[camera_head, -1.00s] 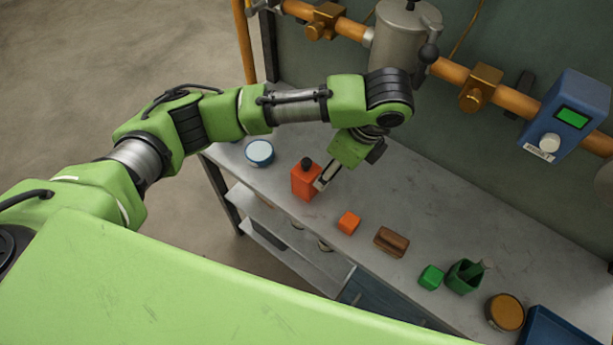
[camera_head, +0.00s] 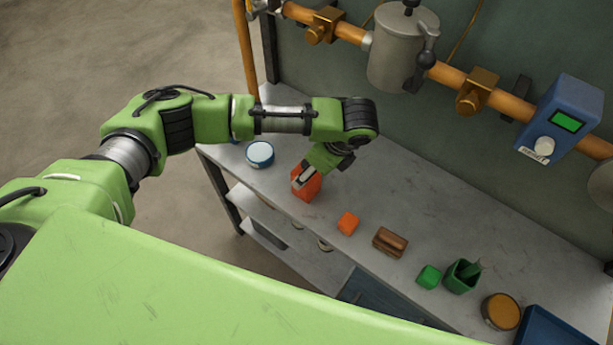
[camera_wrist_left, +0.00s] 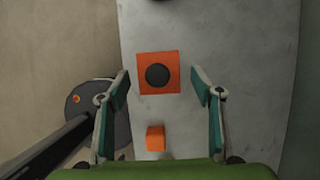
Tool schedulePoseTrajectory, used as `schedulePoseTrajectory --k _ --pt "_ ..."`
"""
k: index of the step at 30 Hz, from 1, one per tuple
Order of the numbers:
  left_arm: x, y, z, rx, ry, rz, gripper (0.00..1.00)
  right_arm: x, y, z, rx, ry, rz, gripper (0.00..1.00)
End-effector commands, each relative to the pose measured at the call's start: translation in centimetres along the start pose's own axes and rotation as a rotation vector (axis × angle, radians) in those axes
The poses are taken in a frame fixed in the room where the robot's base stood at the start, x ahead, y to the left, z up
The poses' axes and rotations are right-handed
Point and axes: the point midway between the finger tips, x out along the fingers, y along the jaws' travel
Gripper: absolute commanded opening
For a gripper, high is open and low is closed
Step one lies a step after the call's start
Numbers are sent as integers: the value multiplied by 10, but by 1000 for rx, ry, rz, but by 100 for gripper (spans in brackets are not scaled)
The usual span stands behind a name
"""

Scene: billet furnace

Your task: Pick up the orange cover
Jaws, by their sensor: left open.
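The orange cover (camera_head: 309,190) is a boxy orange piece with a round black knob on top, standing on the grey bench. In the left wrist view the orange cover (camera_wrist_left: 145,86) shows from above, its knob in the middle. My left gripper (camera_head: 302,177) is over it and hides its knob and part of its top in the head view. In the left wrist view the left gripper (camera_wrist_left: 159,74) is open, one finger on each side of the cover with gaps between. I cannot tell how far down the fingers reach. My right gripper is not in view.
A small orange cube (camera_head: 348,223) is close by on the bench (camera_head: 430,215). A brown block (camera_head: 390,242), a green cube (camera_head: 429,276) and a green holder (camera_head: 461,277) stand farther right. A round white-topped tin (camera_head: 260,154) is to the left. Pipework (camera_head: 447,71) runs behind.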

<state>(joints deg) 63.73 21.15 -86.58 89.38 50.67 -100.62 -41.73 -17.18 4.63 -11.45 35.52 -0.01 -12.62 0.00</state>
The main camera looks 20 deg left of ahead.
Motion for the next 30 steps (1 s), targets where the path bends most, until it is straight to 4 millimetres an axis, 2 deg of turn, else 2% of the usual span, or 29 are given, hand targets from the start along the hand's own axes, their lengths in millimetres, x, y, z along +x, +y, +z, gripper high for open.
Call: schedulePoseTrajectory --k 2,6,15,16,21,30 --pt "11 2 1 -1 -2 5 60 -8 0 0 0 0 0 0" --pt "31 2 -1 -2 -1 3 60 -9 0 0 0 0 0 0" --pt "38 1 -1 -1 0 0 60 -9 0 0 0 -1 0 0" --pt "38 1 -1 -1 0 0 57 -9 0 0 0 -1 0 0" --pt "38 1 -1 -1 0 0 13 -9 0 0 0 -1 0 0" --pt "37 1 -1 -1 0 -1 13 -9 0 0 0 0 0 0"
